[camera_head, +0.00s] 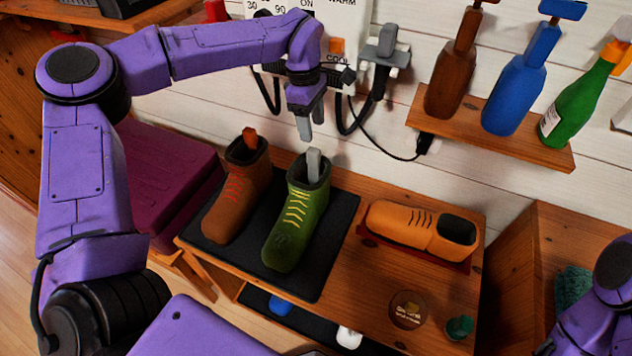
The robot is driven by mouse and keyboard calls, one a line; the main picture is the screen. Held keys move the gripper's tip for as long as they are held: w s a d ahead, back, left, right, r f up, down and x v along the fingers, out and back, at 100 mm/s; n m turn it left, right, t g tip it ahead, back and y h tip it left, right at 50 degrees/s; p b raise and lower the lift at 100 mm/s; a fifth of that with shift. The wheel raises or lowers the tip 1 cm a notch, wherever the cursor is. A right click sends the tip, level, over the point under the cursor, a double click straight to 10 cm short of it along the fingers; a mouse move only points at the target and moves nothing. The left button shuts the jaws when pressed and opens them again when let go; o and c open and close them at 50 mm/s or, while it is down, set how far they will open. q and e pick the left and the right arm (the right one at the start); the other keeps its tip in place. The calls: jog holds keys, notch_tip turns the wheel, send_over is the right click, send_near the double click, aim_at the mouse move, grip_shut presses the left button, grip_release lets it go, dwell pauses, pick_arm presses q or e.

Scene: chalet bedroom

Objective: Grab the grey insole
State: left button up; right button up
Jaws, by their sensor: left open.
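The grey insole (313,163) stands upright in the opening of the green boot (297,215), with its top end sticking out above the rim. The green boot has yellow laces and stands on a black mat (333,258). My left gripper (309,127) is open and empty, pointing down above the insole; its fingertips appear a little above the insole's top, apart from it. My right arm shows only in part at the lower right, and its gripper is out of view.
A brown boot (236,198) with an orange-red insole (250,138) stands close on the left. An orange shoe (408,226) lies on the right. Bottles stand on a wall shelf (491,131). A control panel with cables (356,115) hangs behind my gripper.

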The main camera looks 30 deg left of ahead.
aim_at(313, 150)
pick_arm(q)
jog(key=f, duration=0.3)
jog(key=f+p, duration=0.1)
jog(key=f, duration=0.5)
jog(key=shift+s+d+p, duration=0.1)
jog(key=shift+d+p, duration=0.2)
jog(key=shift+p, duration=0.05)
grip_shut()
